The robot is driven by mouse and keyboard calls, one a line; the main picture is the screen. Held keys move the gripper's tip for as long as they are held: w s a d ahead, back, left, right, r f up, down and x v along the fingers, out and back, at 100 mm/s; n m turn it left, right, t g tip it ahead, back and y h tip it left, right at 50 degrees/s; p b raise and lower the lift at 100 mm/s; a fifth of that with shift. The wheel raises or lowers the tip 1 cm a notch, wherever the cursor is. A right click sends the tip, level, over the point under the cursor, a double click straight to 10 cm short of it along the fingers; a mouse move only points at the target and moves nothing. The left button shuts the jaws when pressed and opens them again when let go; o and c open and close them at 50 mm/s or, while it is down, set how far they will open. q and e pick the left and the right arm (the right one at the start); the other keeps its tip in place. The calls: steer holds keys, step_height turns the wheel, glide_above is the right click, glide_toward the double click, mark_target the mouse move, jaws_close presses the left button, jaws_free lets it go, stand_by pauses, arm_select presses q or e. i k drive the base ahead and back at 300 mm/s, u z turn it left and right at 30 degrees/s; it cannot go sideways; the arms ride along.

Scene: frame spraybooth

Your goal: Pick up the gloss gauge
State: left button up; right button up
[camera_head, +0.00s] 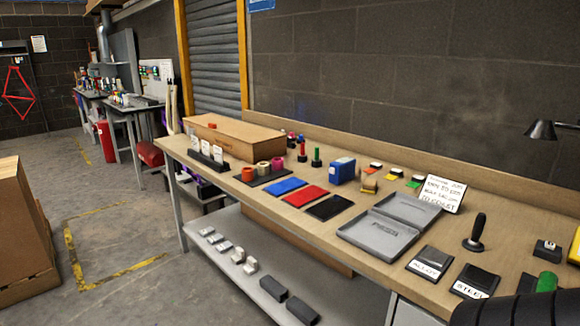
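A small blue box-shaped device (342,171) stands on the wooden workbench (300,208), behind the red and black panels. It may be the gloss gauge, but no readable label confirms this. A small tan block (370,186) with a darker top sits close to its right. Neither of my grippers is in view.
Blue (286,186), red (305,198) and black (330,207) flat panels lie in front of the blue device. An open grey case (385,228) lies to its right. A black ribbed shape (500,308) fills the bottom right.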

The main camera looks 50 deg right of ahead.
mark_target(346, 168)
steer(key=u, duration=0.1)
steer(key=i, duration=1.7)
steer(key=z, duration=0.45)
